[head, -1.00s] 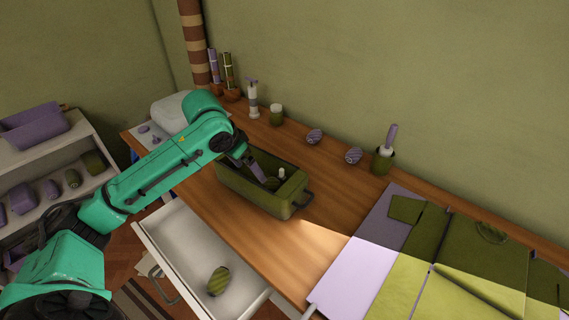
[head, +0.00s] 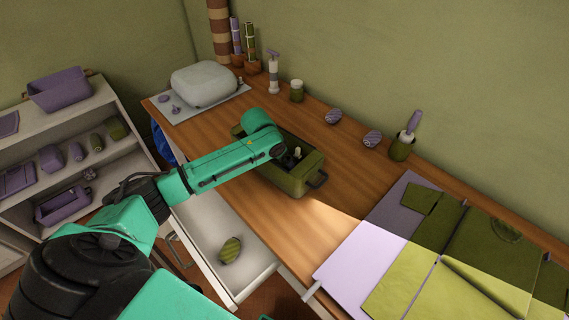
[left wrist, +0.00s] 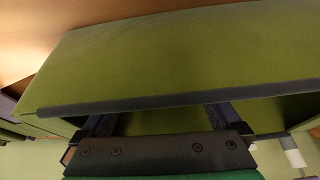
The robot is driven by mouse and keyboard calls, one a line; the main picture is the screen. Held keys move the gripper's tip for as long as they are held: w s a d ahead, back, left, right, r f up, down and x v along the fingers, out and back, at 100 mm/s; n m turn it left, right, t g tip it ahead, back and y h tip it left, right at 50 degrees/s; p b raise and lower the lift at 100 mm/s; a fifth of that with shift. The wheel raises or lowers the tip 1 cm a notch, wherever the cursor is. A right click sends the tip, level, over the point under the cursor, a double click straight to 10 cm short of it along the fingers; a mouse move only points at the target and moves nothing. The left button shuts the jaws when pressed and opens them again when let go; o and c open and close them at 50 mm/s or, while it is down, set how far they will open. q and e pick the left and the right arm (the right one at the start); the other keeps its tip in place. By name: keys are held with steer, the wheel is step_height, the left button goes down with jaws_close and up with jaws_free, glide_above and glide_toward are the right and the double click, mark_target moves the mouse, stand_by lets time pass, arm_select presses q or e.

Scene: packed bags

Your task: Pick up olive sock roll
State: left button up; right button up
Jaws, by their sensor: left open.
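An olive striped sock roll (head: 230,249) lies in the open white drawer below the table edge. My left arm reaches past it to an open olive bag (head: 288,182) on the table. My left gripper (left wrist: 160,118) is open, with its two fingers at the bag's dark rim in the left wrist view. The bag's olive wall (left wrist: 190,50) fills most of that view. I see nothing between the fingers. The head view mostly hides the fingers behind the wrist. My right gripper is out of view.
The white drawer (head: 262,276) stands open. Purple striped rolls (head: 333,116), a jar (head: 297,91) and a brush in an olive cup (head: 401,148) stand along the wall. Flat olive and lilac pieces (head: 440,240) cover the right side. A shelf (head: 112,168) stands at left.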

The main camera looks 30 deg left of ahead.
arm_select(q)
steer(key=c, duration=1.4)
steer(key=shift+c, duration=0.2)
